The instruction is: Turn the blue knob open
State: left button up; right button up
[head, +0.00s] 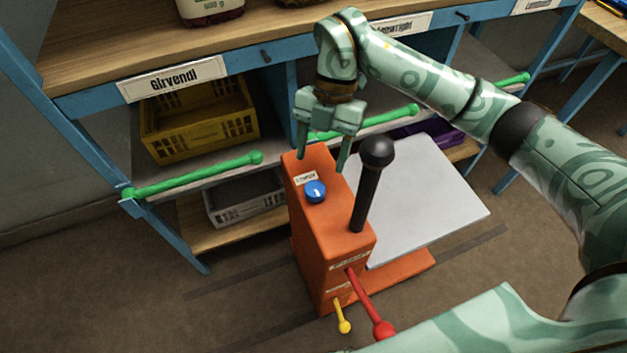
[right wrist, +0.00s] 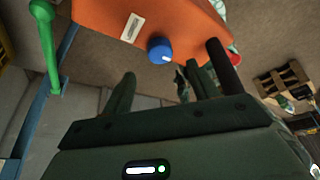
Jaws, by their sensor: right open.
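The blue knob (head: 316,191) sits on the top face of the orange machine housing (head: 305,225), just below a small white label in the head view. A short white mark shows on the knob. My right gripper (head: 322,162) is open and empty, fingers pointing down, over the far part of the housing. It is apart from the knob, on the shelf side of it. In the right wrist view the knob (right wrist: 160,50) shows beyond the open fingers (right wrist: 157,78), roughly in line with the gap between them. My left gripper is not in view.
A black lever (head: 368,190) with a round head stands right beside the knob. Red (head: 368,300) and yellow (head: 341,316) levers stick out of the housing's front. A pale plate (head: 430,200) lies to the right. Behind are green rails (head: 195,175) and a shelf with a yellow crate (head: 200,125).

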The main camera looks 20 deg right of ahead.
aim_at(315, 187)
jog(key=b+x, duration=0.1)
jog(key=x, duration=0.6)
jog(key=shift+b, duration=0.35)
jog(key=shift+r, duration=0.1)
jog(key=c, duration=1)
